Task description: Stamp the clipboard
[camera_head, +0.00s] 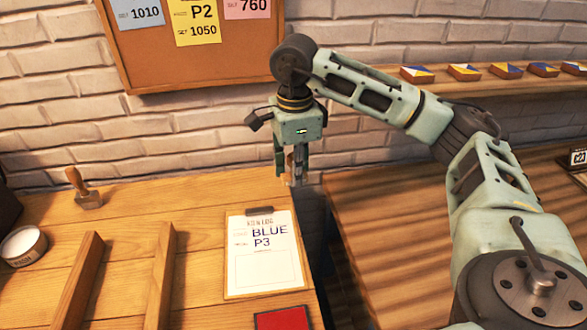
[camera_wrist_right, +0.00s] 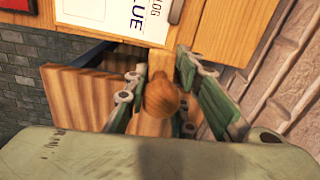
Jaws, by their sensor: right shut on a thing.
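The clipboard (camera_head: 259,211) lies on the wooden table, with a white sheet (camera_head: 265,270) reading "BLUE P3" above an empty box. Part of it also shows at the top of the wrist view (camera_wrist_right: 118,14). My right gripper (camera_head: 295,172) is shut on a wooden-handled stamp, whose round knob (camera_wrist_right: 161,97) shows between the fingers in the wrist view. It holds the stamp past the clipboard's far right corner, near the table edge. The stamp's face is hidden. A second wooden stamp (camera_head: 84,191) stands upright at the left. My left gripper is not in view.
A red pad (camera_head: 283,319) lies in front of the clipboard. Two wooden rails (camera_head: 160,275) and a round white tin (camera_head: 22,245) are at the left. A dark gap separates this table from another wooden surface (camera_head: 420,220). A brick wall stands behind.

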